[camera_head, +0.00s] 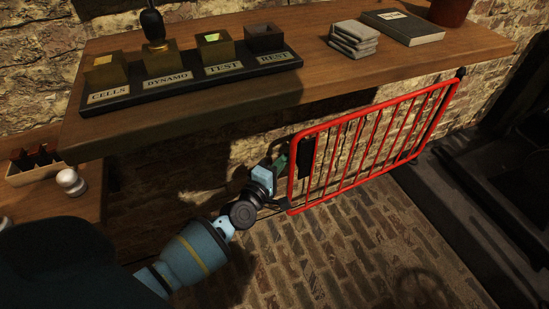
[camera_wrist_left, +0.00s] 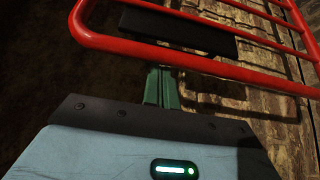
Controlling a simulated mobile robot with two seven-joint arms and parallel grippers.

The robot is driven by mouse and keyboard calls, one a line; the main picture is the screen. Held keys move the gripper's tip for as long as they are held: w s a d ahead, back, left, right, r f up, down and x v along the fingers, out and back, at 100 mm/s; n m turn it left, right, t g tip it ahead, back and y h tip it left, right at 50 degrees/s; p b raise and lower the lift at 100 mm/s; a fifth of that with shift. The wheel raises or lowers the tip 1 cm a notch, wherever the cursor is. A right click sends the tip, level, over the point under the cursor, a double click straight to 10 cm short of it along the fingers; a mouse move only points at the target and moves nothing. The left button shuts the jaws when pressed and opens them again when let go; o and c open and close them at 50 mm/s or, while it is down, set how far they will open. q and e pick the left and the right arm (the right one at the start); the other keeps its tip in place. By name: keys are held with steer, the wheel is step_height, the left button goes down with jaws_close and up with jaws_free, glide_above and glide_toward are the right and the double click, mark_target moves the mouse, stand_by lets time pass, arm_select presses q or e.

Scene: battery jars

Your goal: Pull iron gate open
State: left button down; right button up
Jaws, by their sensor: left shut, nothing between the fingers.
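The iron gate (camera_head: 352,150) is a red barred frame below the wooden counter, swung out at an angle from the brick wall. Its far right end is by a dark post. A black plate (camera_head: 306,158) sits at its near left end; it also shows in the left wrist view (camera_wrist_left: 178,32). My left gripper (camera_head: 281,160) is at that near end, beside the frame's left edge. In the left wrist view its green fingers (camera_wrist_left: 161,86) are together, reaching behind the red bar near the black plate, with nothing between them. Contact cannot be told. My right gripper is not in view.
The wooden counter (camera_head: 240,97) overhangs the gate's area. A lower shelf at left holds a small crate (camera_head: 38,172). The brick floor before the gate is clear.

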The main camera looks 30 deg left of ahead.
arm_select(q)
steer(key=shift+s+d, duration=0.15)
steer(key=shift+d, duration=0.05)
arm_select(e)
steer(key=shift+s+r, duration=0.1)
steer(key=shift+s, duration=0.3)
